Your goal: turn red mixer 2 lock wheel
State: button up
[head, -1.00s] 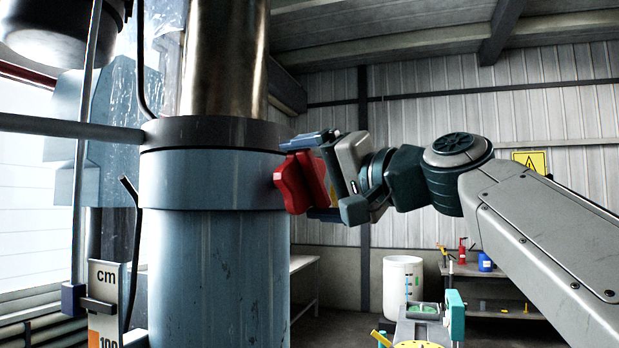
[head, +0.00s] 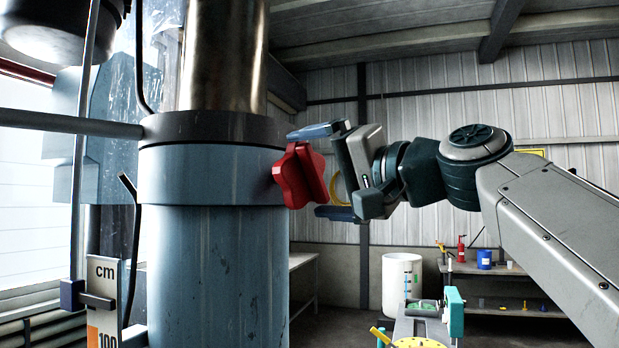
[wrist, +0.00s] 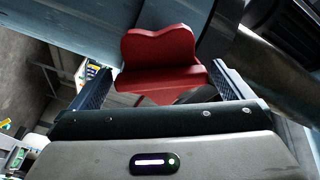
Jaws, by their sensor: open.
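The red lock wheel (head: 300,176) has a lobed rim and sits on the right side of the blue-grey column collar (head: 212,174). My gripper (head: 318,172) is just right of the wheel, with its jaws open and one finger above and one below the wheel's height. In the wrist view the red wheel (wrist: 162,58) shows ahead, between the two spread fingers (wrist: 158,88). Gaps show at the fingers, and the wheel's outer part stands beyond or near the fingertips. I cannot tell from these views whether either finger touches it.
A shiny metal shaft (head: 226,55) rises from the column. A grey bar (head: 70,126) and a cm scale (head: 103,300) stand at the left. A white barrel (head: 401,283) and a shelf (head: 500,270) are far behind. Space right of the wheel is open apart from my arm.

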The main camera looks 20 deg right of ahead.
jog(key=b+v, duration=0.2)
jog(key=v, duration=1)
jog(key=shift+d, duration=0.1)
jog(key=w+a+f+n+g+h, duration=0.1)
jog(key=w+a+f+g+h, duration=0.2)
jog(key=f, duration=1)
jog(key=w+a+f+g+h, duration=0.1)
jog(key=w+a+f+g, duration=0.25)
jog(key=f, duration=0.95)
jog(key=s+f+n+g+h, duration=0.2)
jog(key=s+f, duration=0.2)
jog(key=f, duration=1)
jog(key=s+a+f+n+g+h, duration=0.1)
jog(key=s+f, duration=0.4)
jog(key=f, duration=1)
jog(key=n+g+h, duration=0.1)
jog(key=g+h, duration=0.1)
jog(key=shift+n+g+h, duration=0.3)
jog(key=shift+n+g, duration=0.05)
jog(key=shift+n, duration=0.05)
